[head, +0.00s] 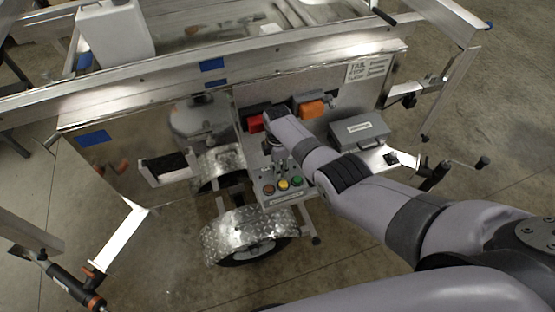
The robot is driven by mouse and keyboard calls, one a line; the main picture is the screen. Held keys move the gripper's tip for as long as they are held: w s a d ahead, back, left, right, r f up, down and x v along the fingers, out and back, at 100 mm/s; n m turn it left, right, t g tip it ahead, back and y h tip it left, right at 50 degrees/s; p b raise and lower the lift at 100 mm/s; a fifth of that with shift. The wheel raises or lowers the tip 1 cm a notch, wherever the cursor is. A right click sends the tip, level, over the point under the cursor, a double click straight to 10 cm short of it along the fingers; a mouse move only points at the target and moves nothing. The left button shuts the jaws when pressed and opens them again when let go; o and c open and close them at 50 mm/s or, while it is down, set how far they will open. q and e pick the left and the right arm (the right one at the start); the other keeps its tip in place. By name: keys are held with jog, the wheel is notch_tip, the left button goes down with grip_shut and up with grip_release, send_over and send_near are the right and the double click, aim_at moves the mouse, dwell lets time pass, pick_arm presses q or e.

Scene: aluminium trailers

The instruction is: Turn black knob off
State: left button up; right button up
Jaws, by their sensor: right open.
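A small control panel (283,197) on the trailer carries a red button (268,190), a yellow button (283,184) and a green button (297,180) in a row along its near edge. My right arm reaches in from the lower right. My right gripper (281,166) is open and points down just above the panel, behind the buttons. I cannot make out the black knob; the gripper and wrist cover that part of the panel. I cannot tell whether the fingers touch anything. My left gripper is out of view.
A diamond-plate fender (240,232) and wheel stand in front. Bare floor (180,265) lies at lower left.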

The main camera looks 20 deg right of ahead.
notch_tip(320, 180, up, 12)
dwell(0.6)
